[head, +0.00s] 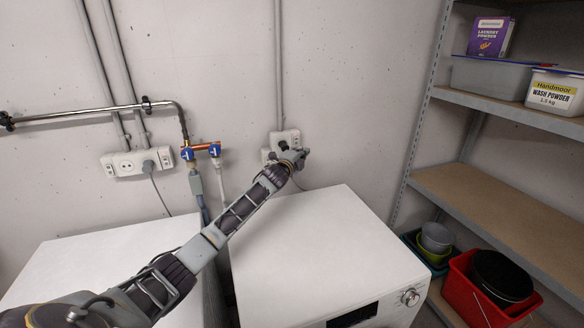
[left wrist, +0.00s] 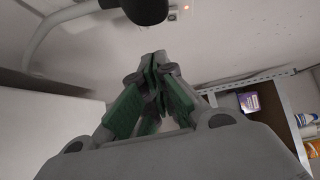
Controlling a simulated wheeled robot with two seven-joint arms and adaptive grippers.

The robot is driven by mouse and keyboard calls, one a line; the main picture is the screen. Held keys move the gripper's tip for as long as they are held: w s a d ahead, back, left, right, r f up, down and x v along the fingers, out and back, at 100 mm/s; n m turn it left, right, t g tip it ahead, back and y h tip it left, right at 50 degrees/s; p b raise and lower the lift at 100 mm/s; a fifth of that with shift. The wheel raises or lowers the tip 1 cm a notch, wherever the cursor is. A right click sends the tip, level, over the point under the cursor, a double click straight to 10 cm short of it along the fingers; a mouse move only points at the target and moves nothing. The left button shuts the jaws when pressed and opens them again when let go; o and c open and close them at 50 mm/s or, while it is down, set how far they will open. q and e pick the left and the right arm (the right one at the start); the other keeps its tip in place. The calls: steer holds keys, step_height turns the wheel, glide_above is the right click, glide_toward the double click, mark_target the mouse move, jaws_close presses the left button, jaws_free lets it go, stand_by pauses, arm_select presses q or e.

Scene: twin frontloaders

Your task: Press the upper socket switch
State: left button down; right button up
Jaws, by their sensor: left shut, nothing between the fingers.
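A white wall socket block (head: 291,136) sits above the right-hand machine, with a black plug in it. A lower white part (head: 266,155) shows beside my gripper. My left gripper (head: 303,154) is shut and empty, just below and right of the plug and near the wall; I cannot tell whether it touches anything. In the left wrist view its closed green-padded fingers (left wrist: 156,68) point at the wall. The black plug (left wrist: 146,9) is above them, and a small red-lit switch (left wrist: 187,7) is to the plug's right. My right gripper is out of view.
Two white machines, left (head: 100,262) and right (head: 320,245), stand below. A shelf (head: 490,105) with boxes and buckets stands right. The right machine's top is clear.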

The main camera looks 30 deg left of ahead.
arm_select(q)
steer(key=s+p, duration=0.2)
steer(key=s, duration=0.8)
steer(key=shift+d+f+p, duration=0.3)
steer(key=shift+d+p, duration=0.05)
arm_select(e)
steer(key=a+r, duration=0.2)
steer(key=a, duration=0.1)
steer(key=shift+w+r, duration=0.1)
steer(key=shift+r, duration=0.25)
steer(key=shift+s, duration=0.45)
